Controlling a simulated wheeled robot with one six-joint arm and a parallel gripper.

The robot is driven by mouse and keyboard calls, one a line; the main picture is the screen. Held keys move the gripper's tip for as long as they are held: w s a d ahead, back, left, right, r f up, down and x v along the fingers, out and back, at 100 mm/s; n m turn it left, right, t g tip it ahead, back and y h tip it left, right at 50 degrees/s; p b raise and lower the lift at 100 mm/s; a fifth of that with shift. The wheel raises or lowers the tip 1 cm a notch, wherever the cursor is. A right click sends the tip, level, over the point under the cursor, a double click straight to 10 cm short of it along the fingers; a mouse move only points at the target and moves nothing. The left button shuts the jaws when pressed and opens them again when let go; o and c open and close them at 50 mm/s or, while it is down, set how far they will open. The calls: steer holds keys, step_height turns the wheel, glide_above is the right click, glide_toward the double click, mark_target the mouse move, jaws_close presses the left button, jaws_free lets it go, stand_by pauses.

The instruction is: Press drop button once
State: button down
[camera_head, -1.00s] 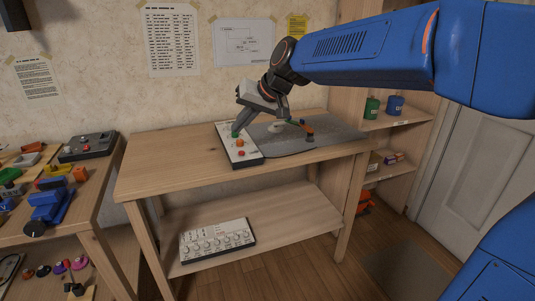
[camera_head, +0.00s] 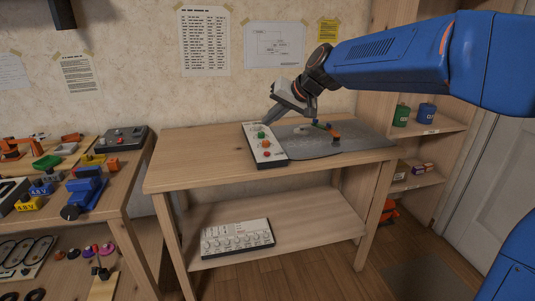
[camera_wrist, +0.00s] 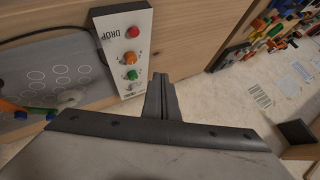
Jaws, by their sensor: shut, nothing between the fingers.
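A white button panel (camera_head: 275,160) lies on the middle table. In the wrist view the panel (camera_wrist: 118,50) carries a red button (camera_wrist: 133,32) beside the printed word DROP, then an orange one (camera_wrist: 130,58) and a green one (camera_wrist: 132,75). In the head view the red button (camera_head: 266,154) is on the near half of the panel. My gripper (camera_head: 267,122) is shut and empty, over the panel's far end beyond the green button. In the wrist view its fingers (camera_wrist: 158,80) point just right of the panel's green end and appear clear of the buttons.
A white box with knobs (camera_head: 237,239) stands on the lower shelf. A cluttered bench (camera_head: 125,175) is at left, shelves at right. The table's left part is bare.

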steer(key=shift+f, duration=4.05)
steer(key=shift+f, duration=0.75)
steer(key=shift+r, duration=0.75)
step_height(320, 180, up, 5)
steer(key=shift+r, duration=0.1)
stand_by(0.7)
